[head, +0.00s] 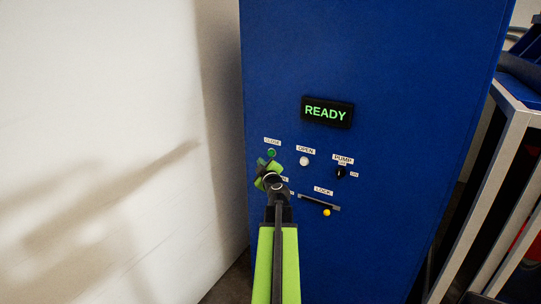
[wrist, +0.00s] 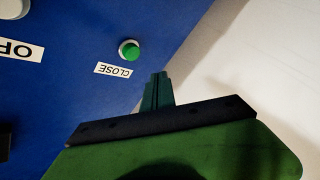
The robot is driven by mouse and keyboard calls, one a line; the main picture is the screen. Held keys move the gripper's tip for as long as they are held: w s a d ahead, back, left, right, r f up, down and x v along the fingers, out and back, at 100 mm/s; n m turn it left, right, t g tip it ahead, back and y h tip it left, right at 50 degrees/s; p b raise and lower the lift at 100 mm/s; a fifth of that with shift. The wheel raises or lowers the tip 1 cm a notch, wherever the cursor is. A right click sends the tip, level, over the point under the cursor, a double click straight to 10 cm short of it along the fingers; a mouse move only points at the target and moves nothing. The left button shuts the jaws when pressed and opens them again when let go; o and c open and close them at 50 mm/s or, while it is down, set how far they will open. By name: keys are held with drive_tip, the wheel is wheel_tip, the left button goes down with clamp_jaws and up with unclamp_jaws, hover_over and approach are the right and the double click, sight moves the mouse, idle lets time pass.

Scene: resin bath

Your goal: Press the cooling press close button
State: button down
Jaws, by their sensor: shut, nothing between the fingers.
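The green close button (head: 271,153) sits under its CLOSE label on the blue cabinet front (head: 390,70). In the wrist view the green button (wrist: 130,50) has a pale ring, and its label appears upside down. My gripper (head: 266,163) is just below the button in the head view, partly hidden by my own wrist. In the wrist view my gripper's fingers (wrist: 160,78) are shut and empty, with the tip below and right of the button. The tip does not cover the button, and a touch is not visible.
A white OPEN button (head: 304,161), a black PUMP switch (head: 340,172) and a LOCK slot (head: 319,203) with a yellow knob (head: 326,212) are nearby. A display (head: 327,112) reads READY. A white wall (head: 110,120) stands close on the left, a metal frame (head: 490,190) on the right.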

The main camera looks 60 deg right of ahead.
sight(271, 153)
drive_tip(key=shift+d, duration=2.1)
drive_tip(key=shift+d, duration=0.45)
